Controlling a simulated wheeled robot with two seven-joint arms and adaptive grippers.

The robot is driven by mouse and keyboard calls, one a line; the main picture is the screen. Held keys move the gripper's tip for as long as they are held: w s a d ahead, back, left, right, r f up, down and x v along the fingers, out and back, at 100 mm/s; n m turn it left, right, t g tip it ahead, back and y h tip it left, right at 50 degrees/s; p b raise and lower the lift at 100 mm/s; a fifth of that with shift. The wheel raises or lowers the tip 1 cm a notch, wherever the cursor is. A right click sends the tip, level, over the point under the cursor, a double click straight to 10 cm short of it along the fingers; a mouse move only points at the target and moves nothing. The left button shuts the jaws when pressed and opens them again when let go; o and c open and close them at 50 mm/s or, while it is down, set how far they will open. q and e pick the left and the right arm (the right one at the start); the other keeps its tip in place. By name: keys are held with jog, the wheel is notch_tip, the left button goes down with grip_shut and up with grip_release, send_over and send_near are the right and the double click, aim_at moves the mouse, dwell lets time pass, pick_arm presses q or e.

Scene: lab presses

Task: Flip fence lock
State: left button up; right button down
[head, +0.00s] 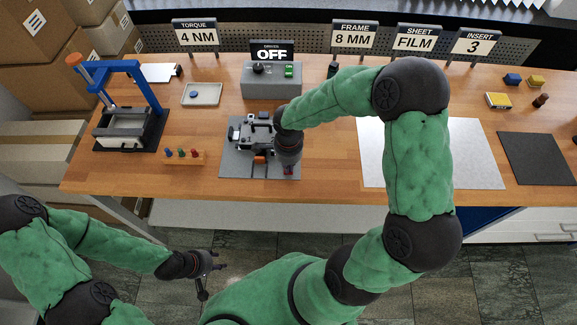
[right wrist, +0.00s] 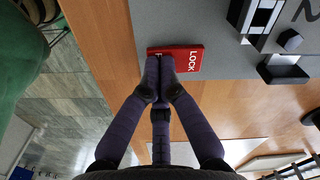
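The red lock piece, marked LOCK (right wrist: 192,60), lies at the edge of a grey plate (head: 232,168); in the head view it shows as a small red patch (head: 288,171) below my right gripper (head: 288,163). In the right wrist view, my right gripper (right wrist: 160,67) has its fingertips together at the left part of the lock, covering some of it. I cannot tell whether they touch or grip it. A black and white fixture (head: 257,133) stands on the plate. My left gripper (head: 212,280) is open and empty over the floor, before the table.
A grey control box (head: 271,82) with an OFF display (head: 272,52) stands behind the plate. A blue-handled press (head: 122,130) stands at left, and a rack of coloured pegs (head: 184,157) lies between. A light sheet (head: 475,150) and dark mat (head: 537,157) lie at right.

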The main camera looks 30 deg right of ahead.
jog(key=shift+f, duration=0.2)
jog(key=shift+r, duration=0.15)
jog(key=shift+r+p, duration=1.85)
jog(key=shift+r, duration=1.6)
jog(key=shift+f, duration=0.1)
